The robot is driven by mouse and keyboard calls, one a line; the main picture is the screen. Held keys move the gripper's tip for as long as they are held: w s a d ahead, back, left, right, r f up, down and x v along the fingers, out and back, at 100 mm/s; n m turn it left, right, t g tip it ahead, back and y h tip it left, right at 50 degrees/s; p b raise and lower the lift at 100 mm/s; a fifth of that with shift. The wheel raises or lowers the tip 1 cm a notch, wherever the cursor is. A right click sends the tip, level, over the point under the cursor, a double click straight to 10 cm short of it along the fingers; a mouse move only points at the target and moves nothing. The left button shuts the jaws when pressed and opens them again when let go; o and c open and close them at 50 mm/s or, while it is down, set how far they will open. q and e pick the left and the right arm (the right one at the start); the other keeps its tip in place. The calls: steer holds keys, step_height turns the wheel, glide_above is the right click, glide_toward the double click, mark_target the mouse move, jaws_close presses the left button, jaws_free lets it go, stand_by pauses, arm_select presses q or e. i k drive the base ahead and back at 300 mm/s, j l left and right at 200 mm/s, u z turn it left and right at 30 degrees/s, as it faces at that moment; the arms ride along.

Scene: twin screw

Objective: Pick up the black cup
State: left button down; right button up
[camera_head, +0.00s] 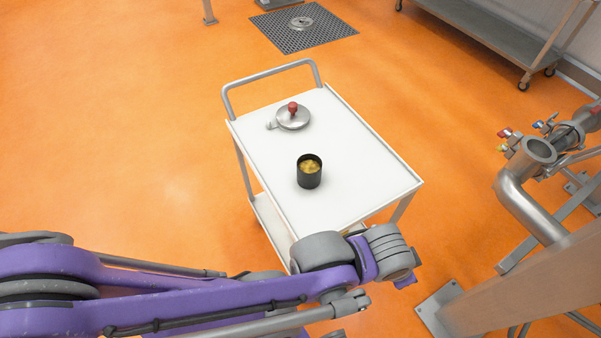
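The black cup (309,176) stands upright on the white top of a cart (355,160), near its middle front. Yellowish contents show inside its open mouth. My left arm comes in from the lower left, and its purple and grey links end in front of the cart's near edge, apart from the cup. No gripper fingers can be made out on it. My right arm and gripper are not in view. Nothing touches the cup.
A round metal lid-like piece (292,119) with a red knob lies behind the cup on the cart. The cart has a rear handle (268,74). Metal piping (527,190) stands at the right. A floor grate (303,27) lies behind. Orange floor is clear at left.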

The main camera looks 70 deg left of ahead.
mark_target(309, 165)
steer(key=u, duration=0.5)
steer(key=l+u, duration=0.1)
steer(key=u, duration=0.4)
steer(key=k+u, duration=0.1)
steer(key=u, duration=0.85)
steer(key=k+u, duration=0.1)
steer(key=u, duration=0.4)
steer(key=z, duration=1.6)
steer(key=u, duration=1.6)
steer(key=l+u, duration=0.15)
steer(key=u, duration=0.2)
steer(key=i+u, duration=0.25)
steer(key=u, duration=0.15)
